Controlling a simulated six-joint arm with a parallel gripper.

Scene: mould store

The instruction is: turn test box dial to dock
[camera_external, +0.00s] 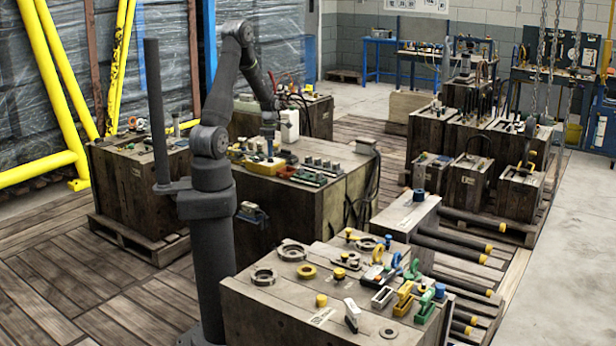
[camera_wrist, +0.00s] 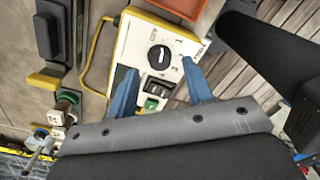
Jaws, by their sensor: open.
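The test box is a white-faced box with a yellow edge (camera_wrist: 135,45), and it lies under my gripper in the wrist view. Its round black dial (camera_wrist: 160,56) carries a pale pointer mark; the printing around it is too small to read surely. A dark switch block (camera_wrist: 158,87) and a green button (camera_wrist: 150,104) sit below the dial. My gripper (camera_wrist: 160,65) is open, with one blue finger on each side of the dial in the picture; I cannot tell whether they touch it. In the external view my gripper (camera_external: 269,146) is above the yellow-and-white test box (camera_external: 262,165) on a wooden block.
The wooden block (camera_external: 300,205) also carries a green tray (camera_external: 309,179) and other small parts to the right. In the wrist view a dark bar with a yellow end (camera_wrist: 45,78) and a green-topped knob (camera_wrist: 67,100) stand to the left. A crate (camera_external: 330,290) with loose parts stands in front.

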